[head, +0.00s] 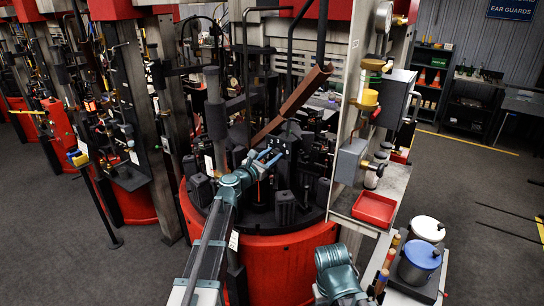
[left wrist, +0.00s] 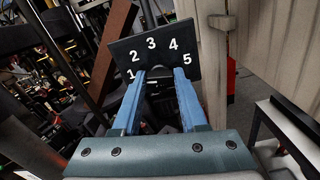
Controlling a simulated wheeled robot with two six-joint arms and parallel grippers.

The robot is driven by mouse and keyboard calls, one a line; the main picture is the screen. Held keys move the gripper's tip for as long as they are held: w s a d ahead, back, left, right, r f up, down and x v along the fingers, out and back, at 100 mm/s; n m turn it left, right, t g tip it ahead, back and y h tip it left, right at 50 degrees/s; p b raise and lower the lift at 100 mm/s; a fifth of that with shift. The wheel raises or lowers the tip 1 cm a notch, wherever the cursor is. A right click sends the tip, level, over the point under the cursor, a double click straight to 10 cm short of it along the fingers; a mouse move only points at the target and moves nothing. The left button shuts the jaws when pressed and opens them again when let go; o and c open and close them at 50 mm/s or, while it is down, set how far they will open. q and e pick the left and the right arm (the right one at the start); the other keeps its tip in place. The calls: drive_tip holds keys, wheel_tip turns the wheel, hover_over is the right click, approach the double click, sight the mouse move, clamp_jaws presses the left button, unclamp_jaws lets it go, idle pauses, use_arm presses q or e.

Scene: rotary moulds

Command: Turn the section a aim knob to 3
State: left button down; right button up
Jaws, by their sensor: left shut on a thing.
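My left gripper (head: 268,157) reaches the black machinery on the red rotary base in the head view. In the left wrist view its two blue fingers (left wrist: 160,76) are shut on a dark knob (left wrist: 160,88), which sits between the tips at the lower middle of a black dial plate (left wrist: 151,57). The plate carries white numbers 1 to 5 in an arc, with 3 at the top. The fingers and the dark background hide much of the knob, and I cannot tell which number it points to.
The red round base (head: 285,262) carries several dark moulds. A brown slanted beam (head: 290,105) rises behind the gripper. A pale upright panel and a grey box (head: 350,160) stand to the right, above a red tray (head: 375,208). White and blue-lidded pots (head: 420,262) stand at lower right.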

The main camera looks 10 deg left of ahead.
use_arm(q)
drive_tip(key=m, duration=0.8)
drive_tip(key=shift+d, duration=0.1)
drive_tip(key=m, duration=0.4)
drive_tip(key=shift+f, duration=0.1)
drive_tip(key=shift+s+m, duration=0.1)
drive_tip(key=shift+m, duration=1.7)
drive_tip(key=shift+c, duration=2.2)
unclamp_jaws()
